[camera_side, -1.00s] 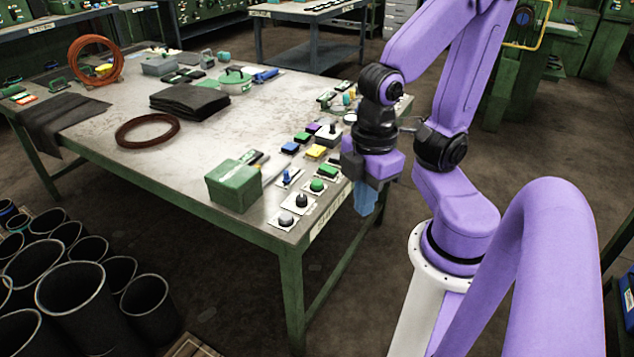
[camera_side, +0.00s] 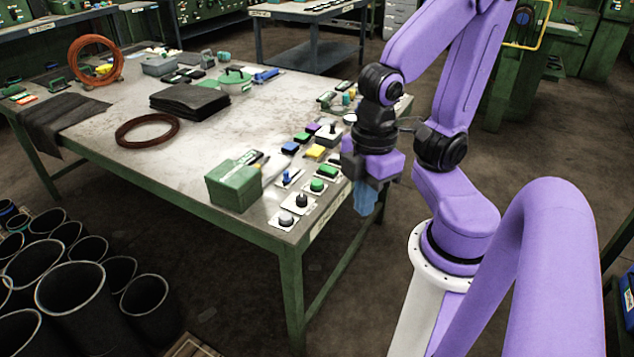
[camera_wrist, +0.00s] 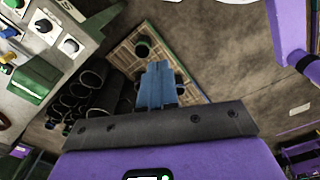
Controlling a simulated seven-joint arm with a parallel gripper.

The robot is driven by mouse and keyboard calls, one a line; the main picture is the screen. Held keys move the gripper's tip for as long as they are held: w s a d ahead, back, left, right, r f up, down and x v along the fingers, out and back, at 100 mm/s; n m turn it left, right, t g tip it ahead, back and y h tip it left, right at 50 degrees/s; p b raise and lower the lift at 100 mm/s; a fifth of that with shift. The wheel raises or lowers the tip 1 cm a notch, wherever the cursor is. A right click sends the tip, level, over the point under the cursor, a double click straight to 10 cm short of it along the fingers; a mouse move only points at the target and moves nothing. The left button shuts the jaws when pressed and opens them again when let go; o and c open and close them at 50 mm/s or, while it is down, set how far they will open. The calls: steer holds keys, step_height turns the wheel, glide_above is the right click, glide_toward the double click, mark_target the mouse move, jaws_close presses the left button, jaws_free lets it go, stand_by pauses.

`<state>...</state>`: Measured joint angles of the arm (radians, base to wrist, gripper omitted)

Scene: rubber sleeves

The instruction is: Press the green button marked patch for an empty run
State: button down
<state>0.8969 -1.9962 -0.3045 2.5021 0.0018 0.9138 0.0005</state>
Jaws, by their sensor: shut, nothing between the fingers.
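Several buttons and knobs sit along the near right edge of the table. A round green button (camera_side: 317,185) is on a white plate. A square green button (camera_side: 326,171) lies just behind it, and another green button (camera_side: 302,137) is farther back beside blue and purple ones. I cannot read their markings, so which is the patch button is unclear. My gripper (camera_side: 366,203) hangs to the right of the table edge, apart from all buttons. Its blue fingers point down, shut and empty; they also show in the wrist view (camera_wrist: 158,86), over the floor.
A green box (camera_side: 233,184) stands left of the controls. Dark knobs (camera_side: 302,200) and a yellow button (camera_side: 316,151) sit near the green ones. A dark sheet stack (camera_side: 188,101) and brown coil (camera_side: 147,130) lie farther left. Black sleeves (camera_side: 70,295) stand on the floor.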

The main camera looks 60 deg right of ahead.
steer(key=w+d+f+m+g+y, duration=0.1)
steer(key=w+d+f+m+y, duration=0.15)
steer(key=w+m, duration=0.85)
steer(key=w+d+f+m+y, duration=0.2)
steer(key=w+f+m+y, duration=0.3)
steer(key=m, duration=1.2)
steer(key=w+d+f+m+t+h, duration=0.1)
steer(key=w+d+m+t, duration=0.3)
steer(key=d+m, duration=0.7)
steer(key=w+d+f+m+t+h, duration=0.1)
steer(key=w+d+m+t, duration=0.3)
steer(key=d+m, duration=0.7)
steer(key=shift+d+f+m, duration=0.3)
steer(key=shift+d+f, duration=0.5)
steer(key=shift+f, duration=0.1)
steer(key=shift+h, duration=0.25)
steer(key=shift+f, duration=0.1)
